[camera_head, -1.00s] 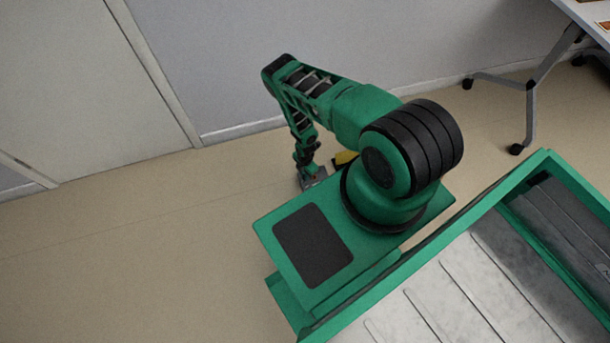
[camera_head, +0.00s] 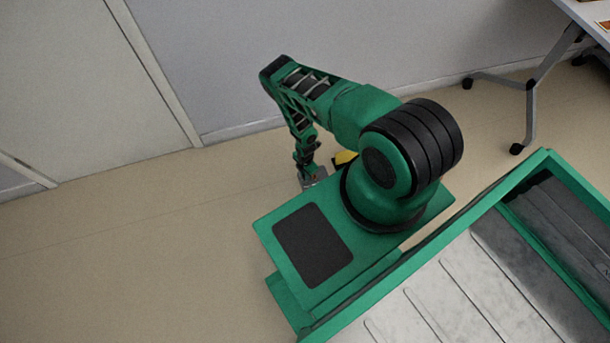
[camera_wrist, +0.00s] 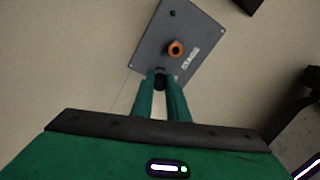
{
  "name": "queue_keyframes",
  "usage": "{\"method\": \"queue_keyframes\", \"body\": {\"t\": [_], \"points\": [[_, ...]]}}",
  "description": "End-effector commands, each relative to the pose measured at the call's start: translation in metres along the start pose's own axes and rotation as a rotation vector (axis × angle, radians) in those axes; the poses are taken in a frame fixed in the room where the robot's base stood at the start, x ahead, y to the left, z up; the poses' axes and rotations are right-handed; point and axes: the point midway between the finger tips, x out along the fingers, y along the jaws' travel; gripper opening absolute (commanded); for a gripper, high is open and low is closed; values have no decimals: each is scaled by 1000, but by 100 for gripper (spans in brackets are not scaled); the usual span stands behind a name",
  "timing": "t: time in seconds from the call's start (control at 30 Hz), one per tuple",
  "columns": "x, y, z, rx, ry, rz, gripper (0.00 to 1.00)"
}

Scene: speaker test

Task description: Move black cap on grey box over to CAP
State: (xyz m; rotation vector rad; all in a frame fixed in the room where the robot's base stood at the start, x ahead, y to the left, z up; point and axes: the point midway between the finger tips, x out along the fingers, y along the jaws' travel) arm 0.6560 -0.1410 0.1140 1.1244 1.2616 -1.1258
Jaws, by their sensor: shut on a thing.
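A grey box (camera_wrist: 182,28) with lettering that seems to read STAGE lies beyond my fingertips in the wrist view. On it are an orange ring (camera_wrist: 176,49) with a dark middle and a small green dot. My gripper (camera_wrist: 160,80) has its green fingers shut on a small dark round thing, the black cap (camera_wrist: 160,83), at the near edge of the grey box. I cannot tell whether the cap still touches the box. In the head view the grey box (camera_head: 316,180) shows small beside my base, below my gripper (camera_head: 312,174). No CAP label is readable.
A yellow and black thing (camera_head: 345,157) is just right of the gripper, partly hidden by my arm. A wheeled table (camera_head: 530,85) stands at the upper right. A wall (camera_head: 220,60) runs behind. The floor (camera_head: 120,240) at the left is clear.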

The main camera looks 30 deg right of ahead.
Motion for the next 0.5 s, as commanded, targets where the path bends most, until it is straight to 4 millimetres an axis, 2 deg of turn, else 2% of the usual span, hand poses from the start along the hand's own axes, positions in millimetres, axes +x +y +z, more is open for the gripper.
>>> {"method": "queue_keyframes", "body": {"t": [0.5], "points": [[7,0,0,0,0,0,0]]}}
